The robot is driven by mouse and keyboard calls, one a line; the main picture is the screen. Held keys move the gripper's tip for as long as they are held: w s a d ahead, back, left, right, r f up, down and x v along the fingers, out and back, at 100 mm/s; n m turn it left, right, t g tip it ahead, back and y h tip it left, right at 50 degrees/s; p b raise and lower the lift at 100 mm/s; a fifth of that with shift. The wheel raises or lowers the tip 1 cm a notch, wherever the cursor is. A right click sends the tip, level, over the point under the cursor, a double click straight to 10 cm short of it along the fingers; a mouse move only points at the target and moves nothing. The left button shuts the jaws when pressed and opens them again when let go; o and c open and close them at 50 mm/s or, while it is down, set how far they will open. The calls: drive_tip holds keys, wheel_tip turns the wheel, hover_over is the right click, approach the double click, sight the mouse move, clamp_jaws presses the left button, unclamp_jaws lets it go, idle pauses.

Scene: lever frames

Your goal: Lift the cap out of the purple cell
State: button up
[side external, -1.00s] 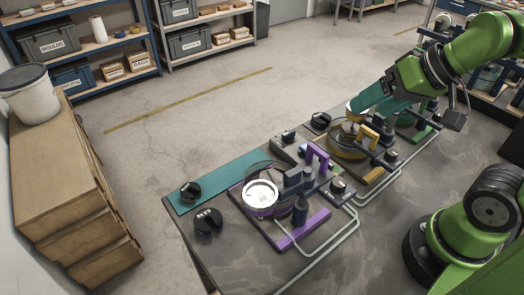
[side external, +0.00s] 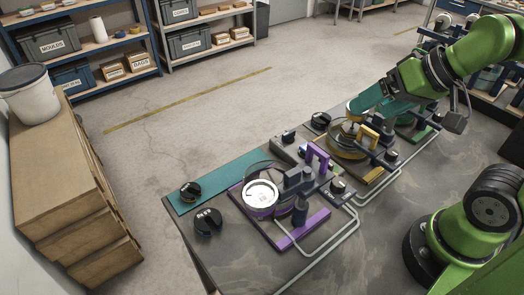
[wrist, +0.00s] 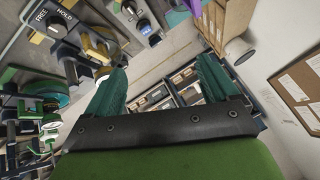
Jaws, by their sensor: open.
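The purple cell (side external: 304,231) stands at the near left end of the workbench, with a purple base, a dark lever mechanism and a purple upright handle. A white round disc (side external: 261,194) lies in its round holder, under or within a clear rim; I cannot tell whether it is the cap. My gripper (side external: 354,108) has teal fingers and is above the yellow cell (side external: 374,174), up and right of the purple cell. In the wrist view my gripper (wrist: 162,82) is open, with nothing visible between the fingers. A purple part shows at the top edge of the wrist view (wrist: 192,5).
Black knobs (side external: 208,221) stand around the cells. A green cell (side external: 414,132) is beyond the yellow one. Bent metal rails (side external: 330,244) run along the bench's near side. A teal strip (side external: 228,181) lies along the far edge. The near bench surface is mostly clear.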

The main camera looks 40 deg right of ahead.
drive_tip(key=n+g+h, duration=0.2)
drive_tip(key=n+g, duration=0.4)
drive_tip(key=g, duration=0.1)
hover_over(269, 176)
wheel_tip(269, 176, down, 4)
drive_tip(key=r, duration=0.2)
drive_tip(key=shift+n, duration=0.3)
drive_tip(key=f, duration=1.1)
drive_tip(key=shift+w+a+f, duration=0.1)
drive_tip(key=shift+a+f, duration=0.2)
drive_tip(key=shift+a, duration=0.05)
drive_tip(key=shift+s+d+f, duration=0.1)
drive_tip(key=shift+d+f, duration=0.05)
drive_tip(key=shift+f, duration=1.2)
drive_tip(key=shift+s+d+f, duration=0.1)
drive_tip(key=shift+d+f, duration=0.05)
drive_tip(key=shift+f, duration=1.2)
drive_tip(key=shift+c, duration=0.4)
drive_tip(key=shift+r, duration=0.1)
drive_tip(key=c, duration=1.3)
